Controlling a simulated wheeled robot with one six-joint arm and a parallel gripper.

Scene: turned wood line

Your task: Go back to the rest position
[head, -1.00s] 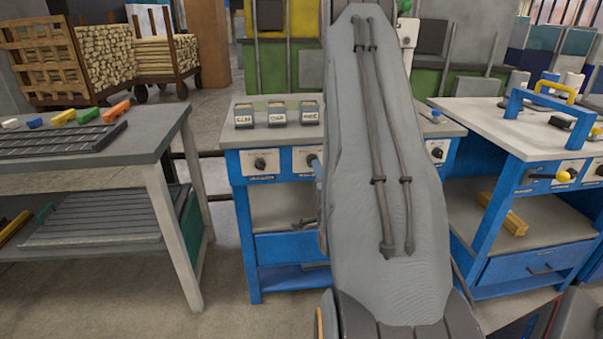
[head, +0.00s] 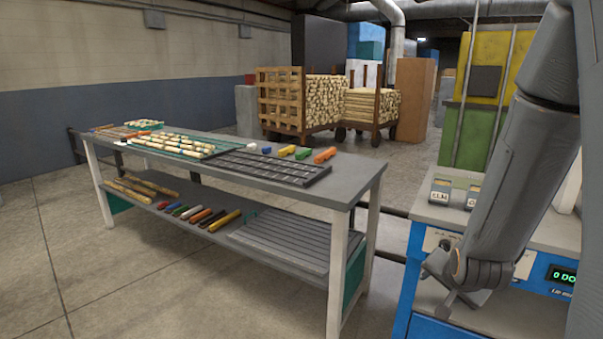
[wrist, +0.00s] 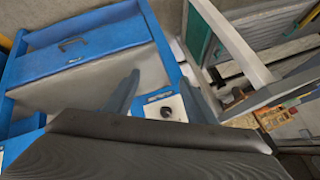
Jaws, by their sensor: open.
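My gripper (head: 441,284) shows at the lower right of the head view, at the end of my grey arm, which hangs down in front of the blue workbench (head: 425,243). In the wrist view my gripper (wrist: 160,95) has its two dark fingers apart, with nothing seen between them. Beyond the fingers a white panel with a black knob (wrist: 167,112) shows on the blue bench. A dark grey part fills the bottom of the wrist view and hides what lies there.
A long grey table (head: 356,183) stands at left, with coloured blocks (head: 287,151), a dark ribbed tray (head: 318,174) and wooden pieces on it. Labelled boxes (head: 440,192) stand on the blue bench beside my arm. Log carts (head: 305,104) stand behind. Open floor lies at left.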

